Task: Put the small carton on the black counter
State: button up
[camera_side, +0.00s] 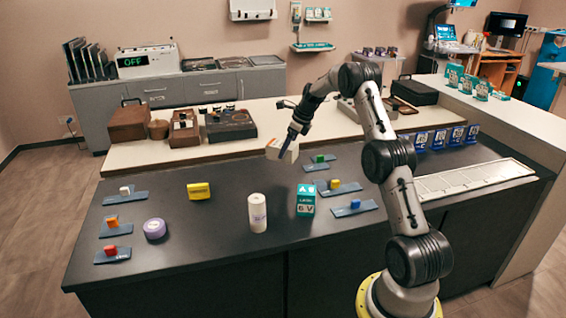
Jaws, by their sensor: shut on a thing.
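My gripper (290,141) is shut on a small white carton (274,149) and holds it tilted, above the back part of the black counter (225,240). The carton shows a white face with a darker side. The gripper's fingers partly cover it. From this view I cannot tell how high above the counter the carton hangs.
Several small coloured blocks sit on blue plates. A white shelf (330,130) runs behind. The counter's front middle is clear.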

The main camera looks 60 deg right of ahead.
jog(key=w+f, duration=0.1)
jog(key=d+f, duration=0.1)
jog(key=f, duration=0.1)
jog(key=w+d+f, duration=0.1)
jog(key=shift+w+d+f, duration=0.1)
jog(key=shift+w+f, duration=0.05)
jog(key=shift+w, duration=0.15)
jog(key=f, duration=0.2)
jog(key=shift+w+d+f, duration=0.3)
jog(key=shift+w+f, duration=0.1)
jog(key=shift+f, duration=0.5)
jog(key=shift+f, duration=0.15)
jog(key=o, duration=1.2)
jog(key=shift+o, duration=0.2)
jog(key=shift+f, duration=0.1)
